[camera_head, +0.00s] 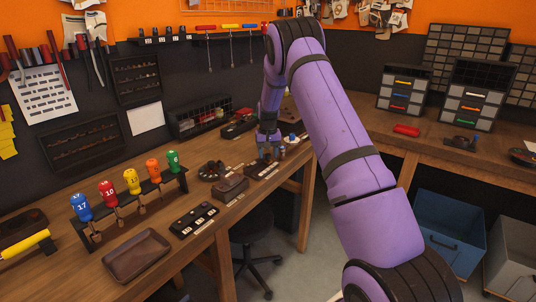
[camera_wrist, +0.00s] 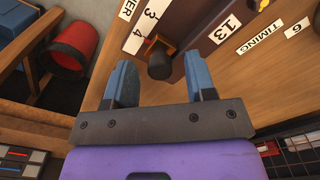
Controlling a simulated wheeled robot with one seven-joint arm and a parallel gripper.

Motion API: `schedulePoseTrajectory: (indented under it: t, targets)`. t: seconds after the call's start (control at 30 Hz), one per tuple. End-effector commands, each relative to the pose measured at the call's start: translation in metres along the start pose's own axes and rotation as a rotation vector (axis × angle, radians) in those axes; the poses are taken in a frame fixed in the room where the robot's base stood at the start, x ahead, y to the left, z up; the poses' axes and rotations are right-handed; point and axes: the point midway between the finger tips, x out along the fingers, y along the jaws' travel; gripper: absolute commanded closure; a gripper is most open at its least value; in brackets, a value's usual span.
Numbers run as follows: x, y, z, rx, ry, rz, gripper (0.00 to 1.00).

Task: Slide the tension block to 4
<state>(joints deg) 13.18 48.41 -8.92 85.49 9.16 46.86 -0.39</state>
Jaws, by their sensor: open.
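In the wrist view, a dark round knob (camera_wrist: 160,66) stands by a small orange-brown block (camera_wrist: 163,45), which I take to be the tension block. A small red mark lies next to the strip, close to the 4; the exact reading is hard to tell. My gripper (camera_wrist: 158,78) is open, with one blue finger on each side of the knob and visible gaps. I cannot tell the height gap. In the head view, my gripper (camera_head: 268,152) is over the far part of the left bench; the block is too small to make out.
Labels 13 (camera_wrist: 220,30) and TIMING (camera_wrist: 261,36) lie right of the block. A red cylindrical thing (camera_wrist: 76,45) is at the left.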

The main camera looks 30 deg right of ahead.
Motion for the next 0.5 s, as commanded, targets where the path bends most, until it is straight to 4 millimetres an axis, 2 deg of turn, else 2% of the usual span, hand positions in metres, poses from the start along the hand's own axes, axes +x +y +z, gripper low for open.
schedulePoseTrajectory:
  t: [0.5]
  targets:
    - [-0.085, 0.000, -0.001, 0.000, 0.003, -0.001, 0.49]
